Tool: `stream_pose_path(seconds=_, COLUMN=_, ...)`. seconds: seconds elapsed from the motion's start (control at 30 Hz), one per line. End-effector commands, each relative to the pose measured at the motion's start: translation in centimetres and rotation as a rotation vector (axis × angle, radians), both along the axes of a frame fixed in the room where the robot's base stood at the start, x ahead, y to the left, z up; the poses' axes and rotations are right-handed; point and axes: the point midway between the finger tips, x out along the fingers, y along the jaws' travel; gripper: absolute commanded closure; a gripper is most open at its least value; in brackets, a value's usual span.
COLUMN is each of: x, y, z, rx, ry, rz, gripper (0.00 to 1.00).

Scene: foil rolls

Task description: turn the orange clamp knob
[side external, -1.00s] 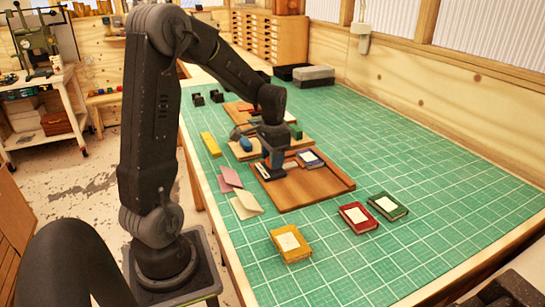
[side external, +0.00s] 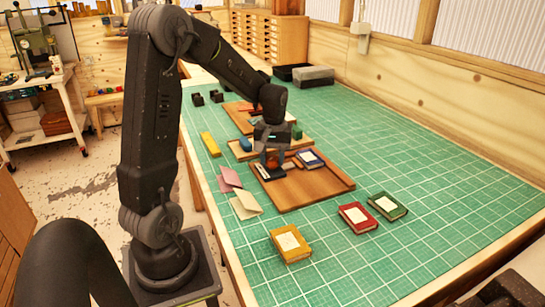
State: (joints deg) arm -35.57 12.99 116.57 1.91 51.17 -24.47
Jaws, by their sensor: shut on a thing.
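The orange clamp knob (side external: 272,163) shows as a small orange-red spot low between the fingers of my gripper (side external: 272,159). My gripper points down over the back left part of the brown wooden board (side external: 318,187) and is shut on the knob. The fingers hide much of the knob, and its turn angle cannot be made out. A dark-edged piece with a pale top (side external: 264,172) lies on the board just left of the knob. A blue book with a white label (side external: 311,160) lies on the board to the right of my gripper.
Yellow (side external: 291,245), red (side external: 358,217) and green (side external: 388,206) books lie on the green mat (side external: 420,160) in front. Pink and cream sheets (side external: 246,205) lie left of the board. A yellow block (side external: 210,144) and a blue piece (side external: 245,144) are behind. The mat's right side is clear.

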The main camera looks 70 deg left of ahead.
Motion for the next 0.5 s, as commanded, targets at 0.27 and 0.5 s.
stream_pose_path(seconds=0.27, x=0.11, y=0.08, z=0.08, rx=0.002, ry=-0.004, rz=0.242, gripper=0.84)
stream_pose_path(seconds=0.5, x=0.12, y=0.11, z=0.09, rx=0.003, ry=-0.005, rz=0.396, gripper=0.84)
